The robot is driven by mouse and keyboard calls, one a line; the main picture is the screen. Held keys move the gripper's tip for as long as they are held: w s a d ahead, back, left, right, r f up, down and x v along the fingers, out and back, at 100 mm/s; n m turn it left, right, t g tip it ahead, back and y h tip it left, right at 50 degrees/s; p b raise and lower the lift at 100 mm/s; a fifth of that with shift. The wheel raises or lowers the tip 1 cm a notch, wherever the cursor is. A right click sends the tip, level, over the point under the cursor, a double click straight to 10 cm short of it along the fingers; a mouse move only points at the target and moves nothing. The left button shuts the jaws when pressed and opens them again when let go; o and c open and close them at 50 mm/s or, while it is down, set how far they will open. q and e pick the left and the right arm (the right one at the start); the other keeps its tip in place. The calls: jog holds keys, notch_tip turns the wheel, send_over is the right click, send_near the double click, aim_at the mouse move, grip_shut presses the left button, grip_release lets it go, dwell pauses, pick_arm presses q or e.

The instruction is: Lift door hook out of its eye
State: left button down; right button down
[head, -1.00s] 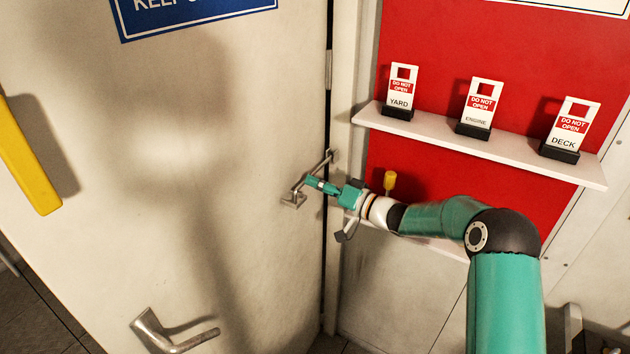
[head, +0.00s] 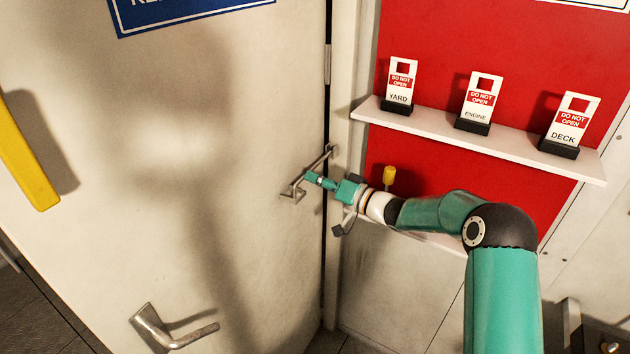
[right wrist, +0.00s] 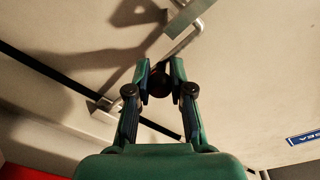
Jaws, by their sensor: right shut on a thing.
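The door hook (head: 322,161) is a thin metal rod slanting across the gap between the white door and its frame. Its lower-left end is at the eye (head: 289,194), a small metal bracket on the door. My right gripper (head: 309,177) reaches the hook from the right. In the right wrist view, my gripper (right wrist: 160,75) is shut on a dark round knob (right wrist: 160,84) at the hook. The rod (right wrist: 185,45) runs up to the eye bracket (right wrist: 188,16). Whether the hook tip is clear of the eye is unclear. My left gripper is not in view.
A lever handle (head: 165,331) and a yellow grab bar (head: 26,160) are on the door. To the right, a white shelf (head: 425,121) on a red panel holds three "DO NOT OPEN" tags. A yellow-topped thing (head: 389,176) stands just behind my right wrist.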

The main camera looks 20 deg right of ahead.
jog(key=shift+r+b, duration=0.1)
jog(key=shift+b, duration=0.2)
jog(key=shift+d+r+m+b, duration=0.15)
jog(key=shift+r+m+b, duration=0.7)
jog(key=shift+m+b, duration=0.05)
jog(key=r+m, duration=0.2)
jog(key=r, duration=0.1)
jog(key=shift+w+d+r+m+b, duration=0.25)
jog(key=shift+w+d+m+b, duration=0.1)
jog(key=shift+d+m, duration=0.05)
jog(key=shift+w+d+r+m+g+p, duration=0.2)
jog(key=shift+d+r+m, duration=0.1)
jog(key=shift+r+m, duration=0.25)
jog(key=shift+w+d+r+m+g+p, duration=0.15)
jog(key=shift+d+r+m, duration=0.1)
jog(key=shift+r+m, duration=0.3)
